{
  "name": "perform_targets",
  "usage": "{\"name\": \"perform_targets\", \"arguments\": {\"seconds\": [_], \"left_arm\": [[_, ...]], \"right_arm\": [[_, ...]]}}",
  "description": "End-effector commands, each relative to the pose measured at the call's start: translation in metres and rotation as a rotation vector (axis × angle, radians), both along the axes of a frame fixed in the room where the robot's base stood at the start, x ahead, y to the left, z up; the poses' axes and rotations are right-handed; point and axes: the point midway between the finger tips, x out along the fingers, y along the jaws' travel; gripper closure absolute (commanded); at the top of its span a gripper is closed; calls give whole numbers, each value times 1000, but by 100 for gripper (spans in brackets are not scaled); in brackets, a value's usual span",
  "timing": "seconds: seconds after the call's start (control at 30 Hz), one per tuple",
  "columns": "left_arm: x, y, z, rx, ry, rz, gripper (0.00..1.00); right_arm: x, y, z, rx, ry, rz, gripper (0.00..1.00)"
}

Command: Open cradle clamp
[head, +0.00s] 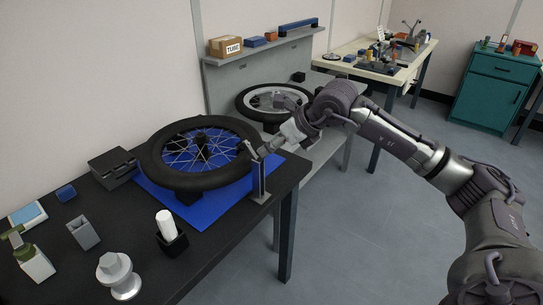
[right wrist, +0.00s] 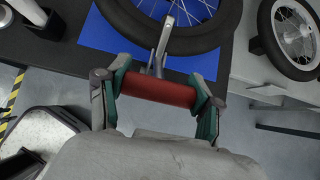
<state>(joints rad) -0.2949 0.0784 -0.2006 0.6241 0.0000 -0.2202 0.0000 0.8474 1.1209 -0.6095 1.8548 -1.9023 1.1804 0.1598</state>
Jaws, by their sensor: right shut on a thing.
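A wheel with a black tyre (head: 155,160) lies flat, raised above a blue mat (head: 232,196) on the dark bench. The cradle clamp (head: 258,182) is a grey upright at the mat's right front corner, beside the tyre. My right gripper (head: 268,148) reaches in from the right to the clamp's top. In the right wrist view, its teal-tipped fingers are shut on a red cylindrical handle (right wrist: 158,90). A grey lever (right wrist: 163,45) runs from near the handle toward the wheel rim. The handle is hidden in the head view. My left gripper is out of view.
A black cup with a white cylinder (head: 168,234), a grey knob-like fixture (head: 118,275) and a dark box (head: 111,166) stand on the bench. A second wheel (head: 272,100) lies on the grey bench behind. The floor to the right is clear.

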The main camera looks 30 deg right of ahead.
Motion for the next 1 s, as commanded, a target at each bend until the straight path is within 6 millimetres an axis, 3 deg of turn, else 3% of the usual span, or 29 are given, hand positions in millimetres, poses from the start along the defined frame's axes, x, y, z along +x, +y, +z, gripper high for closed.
{"name": "perform_targets", "arguments": {"seconds": [0.03,0.77,0.8,0.93,1.0], "left_arm": [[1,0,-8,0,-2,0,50],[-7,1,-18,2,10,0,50],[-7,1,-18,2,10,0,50],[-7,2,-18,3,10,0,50],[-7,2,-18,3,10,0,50]], "right_arm": [[-4,-2,-11,-7,18,-1,97],[-11,-3,-15,-6,27,1,97],[-11,-3,-16,-6,27,1,33],[-10,-3,-14,-6,23,1,11],[-10,-3,-13,-4,20,1,8]]}}
